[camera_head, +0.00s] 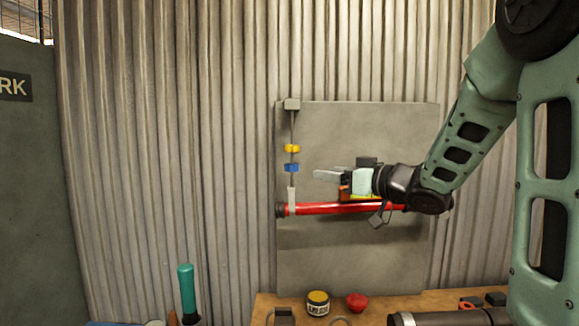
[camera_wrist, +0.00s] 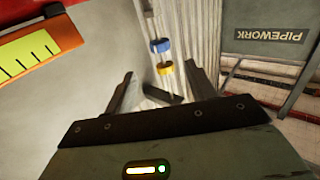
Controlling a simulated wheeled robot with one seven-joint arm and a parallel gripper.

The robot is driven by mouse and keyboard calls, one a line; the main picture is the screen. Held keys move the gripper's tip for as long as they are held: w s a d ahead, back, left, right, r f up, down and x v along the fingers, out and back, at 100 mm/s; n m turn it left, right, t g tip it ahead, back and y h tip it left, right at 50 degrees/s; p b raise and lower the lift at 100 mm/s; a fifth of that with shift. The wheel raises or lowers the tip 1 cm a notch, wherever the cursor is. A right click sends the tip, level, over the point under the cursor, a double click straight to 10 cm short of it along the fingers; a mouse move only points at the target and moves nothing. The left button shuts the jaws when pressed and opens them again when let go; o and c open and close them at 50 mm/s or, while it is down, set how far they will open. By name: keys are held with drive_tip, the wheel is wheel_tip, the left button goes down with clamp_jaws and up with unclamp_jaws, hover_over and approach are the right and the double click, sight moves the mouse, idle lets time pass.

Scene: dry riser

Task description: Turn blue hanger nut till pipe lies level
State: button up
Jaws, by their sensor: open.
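The blue hanger nut (camera_head: 292,168) sits on a thin vertical rod, below a yellow nut (camera_head: 292,148). The red pipe (camera_head: 325,209) hangs under it by a pale hanger (camera_head: 292,195); its left end looks slightly lower than its right. My gripper (camera_head: 324,172) is open and empty, just right of the blue nut and apart from it. In the wrist view the blue nut (camera_wrist: 160,46) and yellow nut (camera_wrist: 165,68) show beyond and between my open fingers (camera_wrist: 161,72). An orange gauge with a yellow ticked scale (camera_wrist: 25,57) is at upper left there; my arm partly covers it in the head view.
A grey backing panel (camera_head: 350,265) stands behind the pipe, on a corrugated wall (camera_head: 160,150). A wooden bench (camera_head: 262,302) below holds a yellow-topped tin (camera_head: 318,303) and a red item (camera_head: 357,302). A teal-handled tool (camera_head: 187,290) stands at lower left. Space left of the rod is clear.

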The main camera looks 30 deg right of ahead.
sight(298, 168)
drive_tip(key=p+x, duration=0.3)
drive_tip(key=x, duration=1)
drive_tip(key=shift+c, duration=0.2)
drive_tip(key=c, duration=0.9)
